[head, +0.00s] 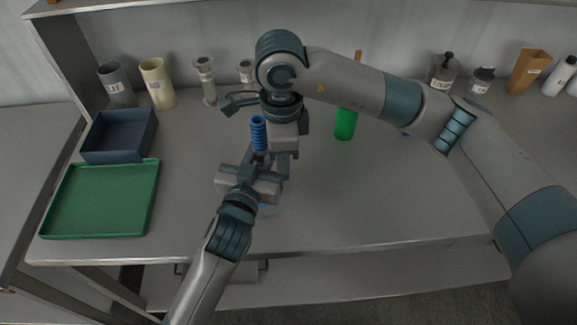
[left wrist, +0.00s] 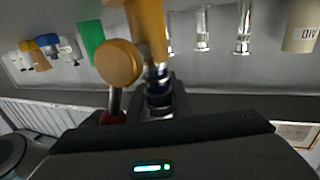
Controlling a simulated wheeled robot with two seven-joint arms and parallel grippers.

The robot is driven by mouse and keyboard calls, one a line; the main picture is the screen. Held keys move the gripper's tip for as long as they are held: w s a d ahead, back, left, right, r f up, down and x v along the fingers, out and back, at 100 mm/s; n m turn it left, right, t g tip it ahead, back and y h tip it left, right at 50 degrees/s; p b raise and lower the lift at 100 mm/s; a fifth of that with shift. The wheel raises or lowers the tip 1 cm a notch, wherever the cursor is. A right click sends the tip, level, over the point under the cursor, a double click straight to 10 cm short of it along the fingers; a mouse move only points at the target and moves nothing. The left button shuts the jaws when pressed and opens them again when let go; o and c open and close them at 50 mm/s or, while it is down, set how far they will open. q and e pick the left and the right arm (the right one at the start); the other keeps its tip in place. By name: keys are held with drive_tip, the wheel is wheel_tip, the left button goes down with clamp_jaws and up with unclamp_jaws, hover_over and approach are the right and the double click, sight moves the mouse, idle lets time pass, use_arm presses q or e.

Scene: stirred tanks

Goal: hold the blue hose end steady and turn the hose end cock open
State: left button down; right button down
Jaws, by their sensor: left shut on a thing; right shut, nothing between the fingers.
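The ribbed blue hose end (head: 258,133) stands upright near the middle of the table. My left gripper (head: 255,157) is shut on it from the front. In the left wrist view, dark bluish rings of the hose end (left wrist: 156,76) show at the left fingers. A brass-coloured cylinder (left wrist: 148,25) and a round brass knob on a grey stem (left wrist: 118,63) show beside them; I cannot tell which part is the cock. My right gripper (head: 283,165) points down just right of the hose end, shut and empty. My arms hide much of the fitting.
A green tray (head: 100,205) and a dark blue bin (head: 118,150) lie at the left. A green bottle (head: 345,124) stands behind at the right. Several vessels, including a cream beaker (head: 157,84), line the back. The right front of the table is clear.

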use_arm(q)
drive_tip(key=shift+s+d+f, duration=0.1)
drive_tip(key=shift+d, duration=0.15)
use_arm(e)
drive_tip(key=shift+a+r+h, duration=0.35)
drive_tip(key=shift+a+h, duration=0.25)
drive_tip(key=shift+a, duration=0.15)
drive_tip(key=shift+r, duration=0.1)
drive_tip(key=shift+a+r, duration=0.1)
drive_tip(key=shift+r, duration=0.5)
drive_tip(key=shift+d+r, duration=0.1)
drive_tip(key=shift+d, duration=0.1)
use_arm(q)
drive_tip(key=shift+a, duration=0.2)
use_arm(e)
drive_tip(key=shift+d+r, duration=0.1)
